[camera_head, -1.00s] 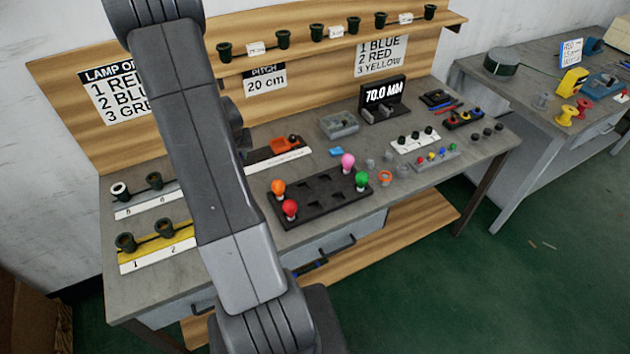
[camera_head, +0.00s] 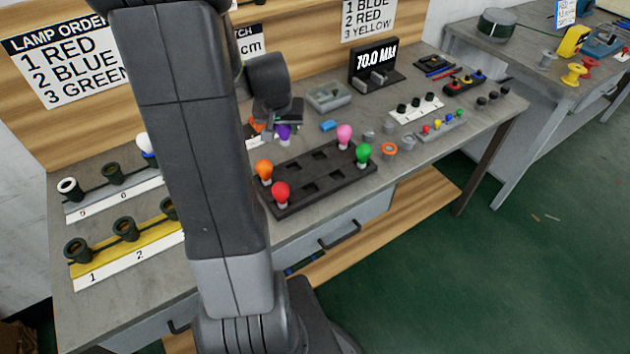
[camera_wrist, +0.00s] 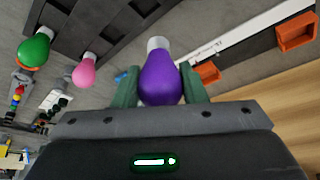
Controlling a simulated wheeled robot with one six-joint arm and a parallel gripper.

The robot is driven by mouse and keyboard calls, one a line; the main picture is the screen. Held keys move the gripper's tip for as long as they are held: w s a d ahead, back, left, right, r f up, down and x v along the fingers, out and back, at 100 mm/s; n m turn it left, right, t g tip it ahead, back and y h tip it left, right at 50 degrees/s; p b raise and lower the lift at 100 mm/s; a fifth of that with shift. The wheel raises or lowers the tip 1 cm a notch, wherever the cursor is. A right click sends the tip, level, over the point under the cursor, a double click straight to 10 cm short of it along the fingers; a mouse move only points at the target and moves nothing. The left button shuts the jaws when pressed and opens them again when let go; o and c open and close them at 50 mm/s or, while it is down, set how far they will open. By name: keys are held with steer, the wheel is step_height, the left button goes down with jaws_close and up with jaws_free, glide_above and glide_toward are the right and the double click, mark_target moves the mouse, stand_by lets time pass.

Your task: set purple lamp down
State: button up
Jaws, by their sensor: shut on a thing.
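The purple lamp (camera_wrist: 161,80) is between the two green fingers of my gripper (camera_wrist: 160,88) in the wrist view, with its pale base pointing away from the palm. In the head view the purple lamp (camera_head: 284,133) shows under my gripper (camera_head: 283,122), behind the black lamp tray (camera_head: 300,197). My gripper is shut on it. The tray holds an orange lamp (camera_head: 264,170), a red lamp (camera_head: 281,192), a pink lamp (camera_head: 344,135) and a green lamp (camera_head: 363,154), and has several empty pockets. Whether the purple lamp touches anything below is hidden.
Sockets stand on a yellow strip (camera_head: 128,254) and a grey strip (camera_head: 85,201) at the left, where a white lamp (camera_head: 146,145) shows partly behind my arm. A grey bin (camera_head: 327,96), a blue block (camera_head: 328,125) and a display (camera_head: 373,62) stand behind the tray.

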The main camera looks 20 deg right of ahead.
steer(key=shift+s+d+r, duration=0.1)
steer(key=shift+s+d, duration=0.4)
steer(key=shift+d, duration=0.15)
steer(key=shift+s+d+f+m, duration=0.1)
steer(key=shift+s+f+m, duration=0.05)
steer(key=shift+f+m, duration=0.15)
step_height(320, 180, down, 9)
steer(key=shift+f+b, duration=0.1)
steer(key=shift+b, duration=0.75)
steer(key=o, duration=1)
steer(key=shift+o, duration=0.2)
steer(key=shift+r, duration=0.5)
steer(key=p+v, duration=0.1)
steer(key=v, duration=1)
steer(key=shift+s+r, duration=0.1)
